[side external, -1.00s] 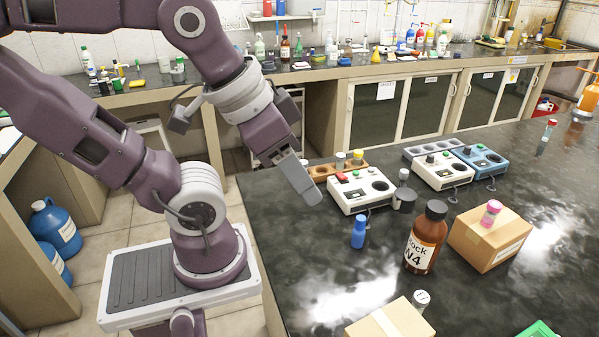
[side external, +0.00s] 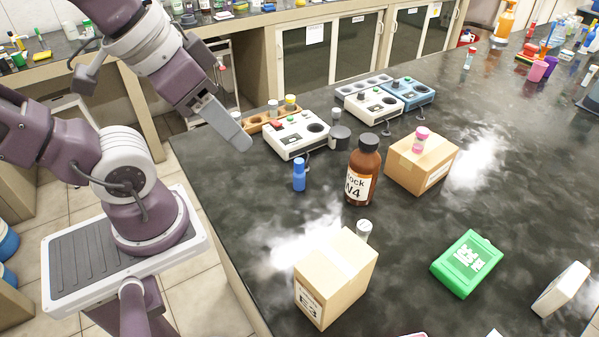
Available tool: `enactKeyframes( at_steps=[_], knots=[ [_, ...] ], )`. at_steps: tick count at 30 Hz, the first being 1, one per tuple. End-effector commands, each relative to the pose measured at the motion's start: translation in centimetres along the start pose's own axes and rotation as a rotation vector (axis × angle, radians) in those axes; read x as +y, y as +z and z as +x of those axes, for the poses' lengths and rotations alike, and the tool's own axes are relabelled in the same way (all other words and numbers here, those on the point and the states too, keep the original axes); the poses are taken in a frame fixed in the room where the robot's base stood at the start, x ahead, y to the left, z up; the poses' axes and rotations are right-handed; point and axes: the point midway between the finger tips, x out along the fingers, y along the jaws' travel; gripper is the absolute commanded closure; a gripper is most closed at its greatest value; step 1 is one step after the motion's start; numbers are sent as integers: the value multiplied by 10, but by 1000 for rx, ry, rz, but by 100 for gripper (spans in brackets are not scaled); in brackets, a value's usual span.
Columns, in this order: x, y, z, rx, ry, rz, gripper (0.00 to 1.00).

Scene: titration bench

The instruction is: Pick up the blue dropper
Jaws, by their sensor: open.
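The blue dropper (side external: 299,176) is a small blue bottle with a narrower cap. It stands upright on the dark bench, left of the brown bottle. My gripper (side external: 240,141) is up and to the left of the dropper in the picture, apart from it. I see the gripper side-on, with its grey fingers pointing down and to the right. It is open and nothing shows between the fingers, though the gap is hidden from this side.
A brown labelled bottle (side external: 362,172) stands right of the dropper. White button devices (side external: 296,134) and a wooden rack (side external: 256,126) are behind it. Cardboard boxes (side external: 334,278) (side external: 421,164) stand in front and at right. A green case (side external: 467,264) lies farther right. Bench around the dropper's left is clear.

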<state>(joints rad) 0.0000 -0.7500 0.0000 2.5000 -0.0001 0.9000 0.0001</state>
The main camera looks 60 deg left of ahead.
Motion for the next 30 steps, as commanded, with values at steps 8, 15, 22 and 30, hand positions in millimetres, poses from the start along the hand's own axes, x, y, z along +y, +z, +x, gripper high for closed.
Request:
enactKeyframes(
  at_steps=[8,15,22,30],
  knots=[
    [1,-1,5,-41,8,-33,54],
    [6,-25,68,-531,195,-593,54],
    [-41,-61,164,-885,485,-1374,54],
    [-116,-46,258,-985,730,-2033,54]
  ],
)
